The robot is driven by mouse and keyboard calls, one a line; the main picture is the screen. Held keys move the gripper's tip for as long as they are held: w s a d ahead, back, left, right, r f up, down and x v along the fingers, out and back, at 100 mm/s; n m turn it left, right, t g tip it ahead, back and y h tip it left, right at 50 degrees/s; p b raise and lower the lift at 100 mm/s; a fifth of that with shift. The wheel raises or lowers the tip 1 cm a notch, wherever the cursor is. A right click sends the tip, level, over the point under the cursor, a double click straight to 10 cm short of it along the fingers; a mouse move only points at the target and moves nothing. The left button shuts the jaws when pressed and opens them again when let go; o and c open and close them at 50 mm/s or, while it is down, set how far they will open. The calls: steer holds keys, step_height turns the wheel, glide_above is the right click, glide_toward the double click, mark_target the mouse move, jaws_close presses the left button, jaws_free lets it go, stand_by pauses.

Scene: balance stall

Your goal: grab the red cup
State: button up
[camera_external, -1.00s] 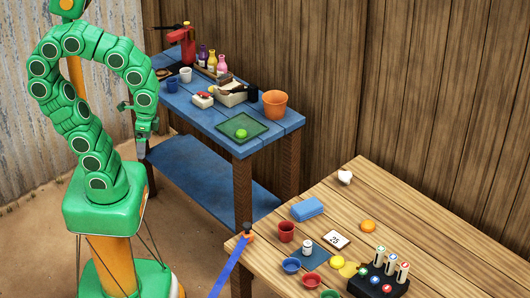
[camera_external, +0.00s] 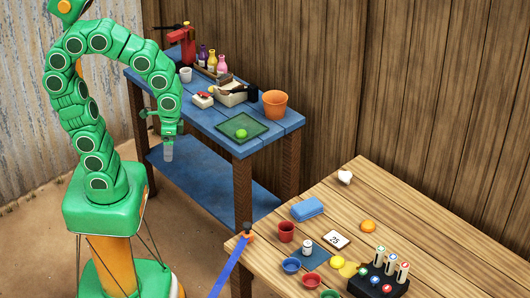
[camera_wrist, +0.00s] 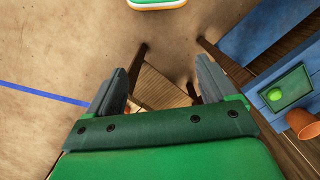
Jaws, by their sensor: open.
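A red cup (camera_external: 286,232) stands upright on the wooden table, left of the white card. A second, lower red cup or bowl (camera_external: 311,281) is nearer the front edge, between a blue one (camera_external: 291,265) and a green one (camera_external: 329,294). My gripper (camera_external: 168,150) hangs pointing down in front of the blue bench, well to the left of the wooden table and both red cups. In the wrist view its two fingers (camera_wrist: 155,68) are spread with nothing held between them. I cannot make out a red cup in the wrist view.
The blue bench (camera_external: 205,118) behind carries an orange bucket (camera_external: 275,104) and a green tray (camera_external: 258,124).

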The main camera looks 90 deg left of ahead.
steer(key=w+d+f+n+h, duration=0.2)
steer(key=w+d+n+h, duration=0.15)
steer(key=w+d, duration=0.3)
steer(key=w+d+f+n+t+h, duration=0.1)
steer(key=w+d+f+n+h, duration=0.1)
steer(key=w+d+h, duration=0.4)
steer(key=w+d+f+n+h, duration=0.1)
steer(key=w+d+f+n, duration=0.2)
steer(key=w, duration=0.5)
steer(key=n+t+h, duration=0.2)
steer(key=n+t, duration=0.4)
steer(key=n, duration=0.7)
glide_toward(289, 237)
steer(key=shift+s+d, duration=0.15)
steer(key=shift+d, duration=0.85)
steer(key=shift+a+f, duration=0.1)
steer(key=shift+f, duration=0.35)
steer(key=shift+y+x, duration=0.25)
steer(key=shift+x, duration=1.1)
steer(key=shift+w+d+f, duration=0.35)
steer(key=shift+w+d, duration=0.2)
steer(key=shift+w+d+f, duration=0.35)
steer(key=shift+w+d, duration=0.2)
steer(key=shift+d, duration=0.05)
steer(key=shift+x, duration=0.85)
